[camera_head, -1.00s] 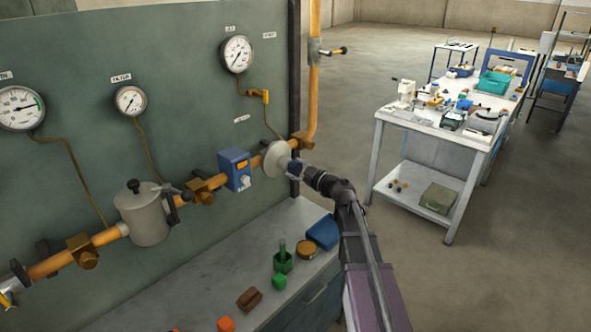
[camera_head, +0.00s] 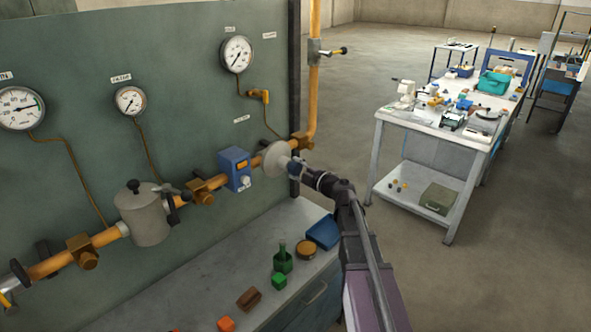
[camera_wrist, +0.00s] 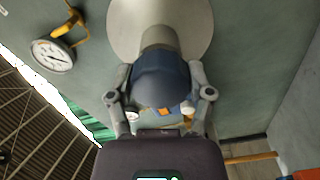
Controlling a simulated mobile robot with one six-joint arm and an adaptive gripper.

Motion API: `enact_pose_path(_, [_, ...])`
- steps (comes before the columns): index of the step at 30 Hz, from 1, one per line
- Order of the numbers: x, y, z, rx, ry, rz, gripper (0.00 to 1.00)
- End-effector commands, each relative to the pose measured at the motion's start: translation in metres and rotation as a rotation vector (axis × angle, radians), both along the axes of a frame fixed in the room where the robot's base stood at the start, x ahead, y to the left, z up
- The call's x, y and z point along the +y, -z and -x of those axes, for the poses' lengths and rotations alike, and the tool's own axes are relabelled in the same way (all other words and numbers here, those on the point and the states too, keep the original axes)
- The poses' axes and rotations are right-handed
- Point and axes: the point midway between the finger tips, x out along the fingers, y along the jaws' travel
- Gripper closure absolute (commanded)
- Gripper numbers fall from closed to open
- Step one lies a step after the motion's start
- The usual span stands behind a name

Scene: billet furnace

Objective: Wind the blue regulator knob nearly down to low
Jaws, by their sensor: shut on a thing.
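The blue regulator knob (camera_wrist: 160,80) sits on the end of the pale grey, disc-shaped regulator (camera_wrist: 160,18) in the wrist view. My gripper (camera_wrist: 160,92) has one finger on each side of the knob and is shut on it. In the head view my gripper (camera_head: 297,168) reaches the regulator (camera_head: 275,160) on the orange pipe and largely hides the knob. A white round gauge (camera_head: 237,54) is on the panel above, and a gauge also shows in the wrist view (camera_wrist: 53,55). Its dial figures are too small to read.
A blue box (camera_head: 235,168) sits on the pipe just left of the regulator. Below, a grey bench (camera_head: 200,290) holds a blue tray (camera_head: 323,232), a green bottle holder (camera_head: 283,260) and small blocks. A white worktable (camera_head: 400,116) stands to the right across open floor.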

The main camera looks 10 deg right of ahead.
Motion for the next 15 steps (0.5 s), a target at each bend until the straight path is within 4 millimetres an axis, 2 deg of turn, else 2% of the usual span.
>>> enact_pose_path(12, [0.0004,0.0004,0.0004,-0.005,-0.001,0.008,0.81])
enact_pose_path(13, [0.0004,0.0004,0.0004,-0.005,-0.001,0.008,0.27])
enact_pose_path(15, [0.0004,0.0004,0.0004,-0.005,-0.001,0.008,0.06])
